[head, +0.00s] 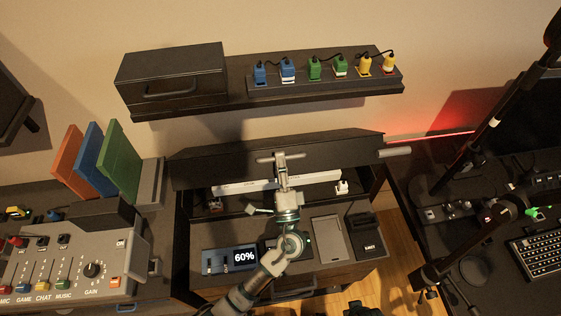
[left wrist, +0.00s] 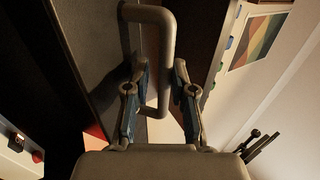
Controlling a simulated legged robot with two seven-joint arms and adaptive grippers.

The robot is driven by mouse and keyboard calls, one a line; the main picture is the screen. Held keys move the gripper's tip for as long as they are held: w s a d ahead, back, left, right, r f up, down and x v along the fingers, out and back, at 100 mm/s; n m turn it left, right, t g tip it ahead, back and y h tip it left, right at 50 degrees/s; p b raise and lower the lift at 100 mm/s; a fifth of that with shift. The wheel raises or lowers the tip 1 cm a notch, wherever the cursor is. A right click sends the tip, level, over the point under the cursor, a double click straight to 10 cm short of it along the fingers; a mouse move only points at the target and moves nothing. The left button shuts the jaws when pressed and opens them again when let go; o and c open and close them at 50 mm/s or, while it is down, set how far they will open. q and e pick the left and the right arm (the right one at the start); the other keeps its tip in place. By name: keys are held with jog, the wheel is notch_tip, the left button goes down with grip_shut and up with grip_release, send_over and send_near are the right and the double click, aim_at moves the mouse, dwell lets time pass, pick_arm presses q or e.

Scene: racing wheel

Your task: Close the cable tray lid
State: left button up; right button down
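The cable tray lid (head: 225,168) is a long dark panel at the middle of the head view. It stands raised at the back, with the tray open below it. A white power strip (head: 325,178) lies in the tray. My left gripper (head: 281,162) is in front of the lid's middle. In the left wrist view a grey U-shaped handle (left wrist: 165,35) projects from a dark panel. The fingers of my left gripper (left wrist: 160,70) are apart, with part of the handle between them; I cannot tell whether they touch it.
A shelf (head: 385,86) above carries a dark box (head: 172,75) and several coloured plugs. An audio mixer (head: 75,262) stands at left. A keyboard (head: 540,258) and boom arm (head: 480,130) are at right.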

pick_arm(q)
jog(key=v, duration=1.2)
